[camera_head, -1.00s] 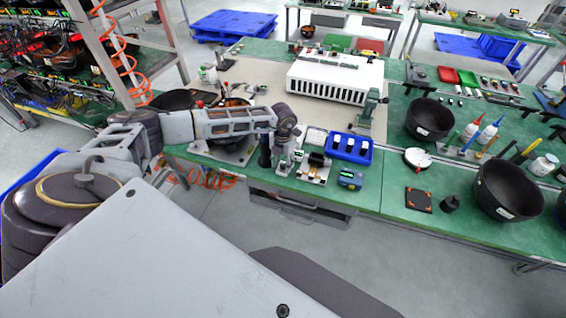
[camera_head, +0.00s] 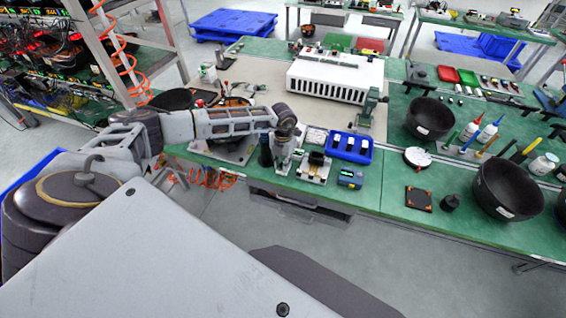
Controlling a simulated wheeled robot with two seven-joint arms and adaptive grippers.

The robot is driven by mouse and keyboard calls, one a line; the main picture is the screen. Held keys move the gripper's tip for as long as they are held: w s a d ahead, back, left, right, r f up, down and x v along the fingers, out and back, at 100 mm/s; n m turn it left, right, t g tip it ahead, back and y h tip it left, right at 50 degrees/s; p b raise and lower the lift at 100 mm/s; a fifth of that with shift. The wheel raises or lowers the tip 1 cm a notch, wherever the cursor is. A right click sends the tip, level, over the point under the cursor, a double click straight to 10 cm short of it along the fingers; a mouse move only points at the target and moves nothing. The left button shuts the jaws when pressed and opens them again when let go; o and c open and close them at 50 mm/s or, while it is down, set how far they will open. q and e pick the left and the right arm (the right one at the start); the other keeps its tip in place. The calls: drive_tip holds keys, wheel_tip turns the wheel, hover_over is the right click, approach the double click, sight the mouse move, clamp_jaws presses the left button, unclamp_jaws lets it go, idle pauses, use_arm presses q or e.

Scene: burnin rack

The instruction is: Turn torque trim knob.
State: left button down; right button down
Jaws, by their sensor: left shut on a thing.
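My left arm comes in from the left over the front of the green bench, with its wrist bent down. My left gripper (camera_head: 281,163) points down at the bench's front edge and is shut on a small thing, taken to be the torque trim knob. The knob itself is hidden by the fingers and too small to make out. A small fixture with a pale plate and a dark block (camera_head: 316,163) stands just right of the gripper. My right gripper is not in view.
A blue tray (camera_head: 366,157) with white pieces and a small blue meter (camera_head: 350,179) stand right of the fixture. A white slotted housing (camera_head: 335,79) lies behind. Black bowls (camera_head: 428,118) stand further right. A dark cylinder (camera_head: 265,151) stands close left of the gripper.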

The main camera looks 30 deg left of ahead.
use_arm(q)
drive_tip(key=shift+m, duration=0.3)
drive_tip(key=shift+m+b, duration=1.35)
drive_tip(key=shift+m, duration=0.25)
drive_tip(key=shift+m+b, duration=0.5)
drive_tip(key=shift+m, duration=0.4)
drive_tip(key=shift+r, duration=0.1)
drive_tip(key=c, duration=1.3)
unclamp_jaws()
drive_tip(key=shift+o, duration=0.2)
wheel_tip(320, 180, up, 12)
